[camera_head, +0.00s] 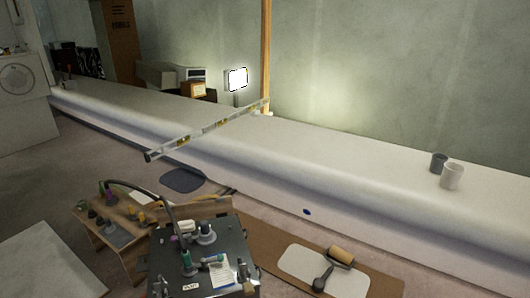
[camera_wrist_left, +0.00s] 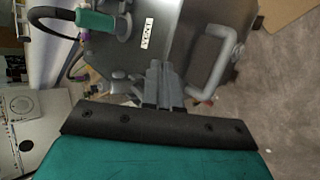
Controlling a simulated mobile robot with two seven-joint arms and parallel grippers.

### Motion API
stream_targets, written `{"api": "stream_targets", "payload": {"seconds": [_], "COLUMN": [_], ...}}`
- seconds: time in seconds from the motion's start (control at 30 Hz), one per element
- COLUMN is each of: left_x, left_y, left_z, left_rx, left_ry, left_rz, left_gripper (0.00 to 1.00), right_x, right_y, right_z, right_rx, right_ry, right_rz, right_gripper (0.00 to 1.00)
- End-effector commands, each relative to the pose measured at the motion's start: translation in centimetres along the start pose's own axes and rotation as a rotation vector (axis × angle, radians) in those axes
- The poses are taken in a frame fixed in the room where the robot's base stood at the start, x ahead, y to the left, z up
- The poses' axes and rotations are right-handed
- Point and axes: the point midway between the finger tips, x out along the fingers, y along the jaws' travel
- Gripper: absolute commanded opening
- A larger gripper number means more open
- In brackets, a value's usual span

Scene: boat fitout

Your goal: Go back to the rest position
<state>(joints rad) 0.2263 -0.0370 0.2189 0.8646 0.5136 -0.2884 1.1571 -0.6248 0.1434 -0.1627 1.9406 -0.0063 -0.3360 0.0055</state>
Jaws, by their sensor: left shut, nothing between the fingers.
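My left gripper (camera_wrist_left: 163,80) shows in the left wrist view with its fingers together and nothing between them. Beyond its fingertips is a grey metal box (camera_wrist_left: 165,25) with a VENT label and a pale bar handle (camera_wrist_left: 215,65). I cannot tell whether the fingers touch the box. A tool with a green grip (camera_wrist_left: 103,23) and a black hose is at the upper left. In the head view, a dark box (camera_head: 245,276) with fittings and a paper on top stands at the bottom. Neither arm shows in the head view, and my right gripper is not in view.
A long white hull moulding (camera_head: 340,155) crosses the head view, with a spirit level (camera_head: 200,133) reaching out over its near edge. Two cups (camera_head: 452,176) stand on it. A wooden bench (camera_head: 110,235) and a brown sheet with a white board (camera_head: 296,264) and roller are nearer.

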Motion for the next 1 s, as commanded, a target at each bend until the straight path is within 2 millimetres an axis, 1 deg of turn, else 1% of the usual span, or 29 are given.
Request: {"api": "stream_targets", "payload": {"seconds": [0.03,0.1,0.17,0.2,0.27,0.3,0.37,0.4,0.5,0.6,0.7,0.83,1.0], "left_x": [-1.4,-3.4,-5.2,-6.5,-8.6,-10.0,-12.3,-13.8,-17.4,-20.2,-22.1,-23.0,-23.0], "left_y": [-1.1,-2.1,-2.9,-3.5,-4.3,-4.8,-5.7,-6.1,-7.0,-7.4,-7.7,-7.7,-7.6], "left_z": [-1.1,-1.7,-1.9,-1.8,-1.3,-0.8,0.1,0.9,2.9,4.6,5.7,6.3,6.3], "left_rx": [0.165,0.407,0.613,0.747,0.947,1.076,1.267,1.386,1.642,1.828,1.942,2.000,2.003], "left_ry": [0.015,0.027,0.032,0.032,0.028,0.023,0.013,0.006,-0.012,-0.023,-0.029,-0.029,-0.029], "left_rz": [0.005,0.014,0.020,0.024,0.033,0.041,0.055,0.068,0.107,0.144,0.171,0.187,0.188], "left_gripper": [0.00,0.00,0.00,0.00,0.00,0.00,0.00,0.00,0.00,0.00,0.00,0.00,0.00], "right_x": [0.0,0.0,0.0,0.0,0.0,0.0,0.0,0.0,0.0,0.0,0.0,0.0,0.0], "right_y": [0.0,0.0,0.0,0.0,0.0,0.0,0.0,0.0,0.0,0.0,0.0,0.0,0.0], "right_z": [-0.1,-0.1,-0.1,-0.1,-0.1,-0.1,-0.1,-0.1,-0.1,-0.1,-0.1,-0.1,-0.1], "right_rx": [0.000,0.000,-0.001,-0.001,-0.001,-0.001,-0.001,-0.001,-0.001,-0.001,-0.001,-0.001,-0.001], "right_ry": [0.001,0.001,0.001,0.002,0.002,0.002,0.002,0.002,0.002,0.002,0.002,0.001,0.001], "right_rz": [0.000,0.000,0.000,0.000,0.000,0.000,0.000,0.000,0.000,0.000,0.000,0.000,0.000], "right_gripper": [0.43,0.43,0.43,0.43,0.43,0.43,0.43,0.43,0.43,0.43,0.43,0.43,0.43]}}
